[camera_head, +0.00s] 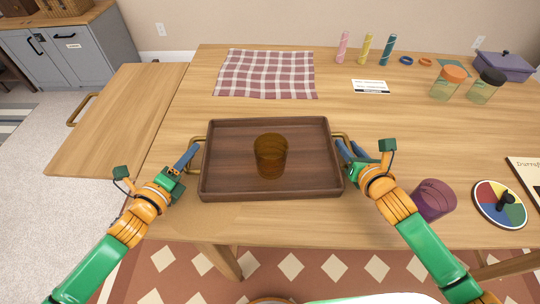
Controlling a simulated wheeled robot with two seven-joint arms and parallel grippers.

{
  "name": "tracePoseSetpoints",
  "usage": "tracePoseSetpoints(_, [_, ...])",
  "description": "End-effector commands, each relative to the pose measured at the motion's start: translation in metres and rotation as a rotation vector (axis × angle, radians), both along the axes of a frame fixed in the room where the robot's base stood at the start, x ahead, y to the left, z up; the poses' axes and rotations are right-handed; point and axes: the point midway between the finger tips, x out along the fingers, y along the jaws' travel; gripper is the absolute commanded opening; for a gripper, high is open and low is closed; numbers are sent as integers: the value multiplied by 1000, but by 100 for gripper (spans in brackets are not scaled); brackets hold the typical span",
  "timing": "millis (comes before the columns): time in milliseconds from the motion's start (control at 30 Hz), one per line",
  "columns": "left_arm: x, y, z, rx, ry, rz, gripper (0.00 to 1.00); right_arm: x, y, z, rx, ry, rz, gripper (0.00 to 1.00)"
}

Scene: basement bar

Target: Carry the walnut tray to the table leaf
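The walnut tray (225,155) sits on the wooden table in front of me, with a brass handle at each side. An amber glass (270,156) stands upright in its middle. My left gripper (190,158) is at the tray's left handle (195,155), its blue fingers beside the brass. My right gripper (346,152) is at the right handle (343,136). The fingers partly hide both handles, and I cannot tell whether either has closed on them. The table leaf (115,115) is the lower-left wooden section, bare, with a brass handle on its outer edge.
A checked cloth (266,74) lies behind the tray. A purple glass (433,200) and a coloured spinner disc (499,204) are right of my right arm.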

Motion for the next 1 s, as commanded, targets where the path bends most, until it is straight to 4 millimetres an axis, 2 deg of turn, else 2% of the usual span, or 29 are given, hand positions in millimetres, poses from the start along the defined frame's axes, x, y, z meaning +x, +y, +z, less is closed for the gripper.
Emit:
tracePoseSetpoints(200, [0, 0, 0, 0, 0, 0, 33, 0, 0, 0, 0, 0, 0, 33])
tracePoseSetpoints(333, [0, 0, 0, 0, 0, 0, 0, 0, 0, 0, 0, 0, 0, 0])
tracePoseSetpoints(1000, [0, 0, 0, 0, 0, 0, 0, 0, 0, 0, 0, 0, -1, 0])
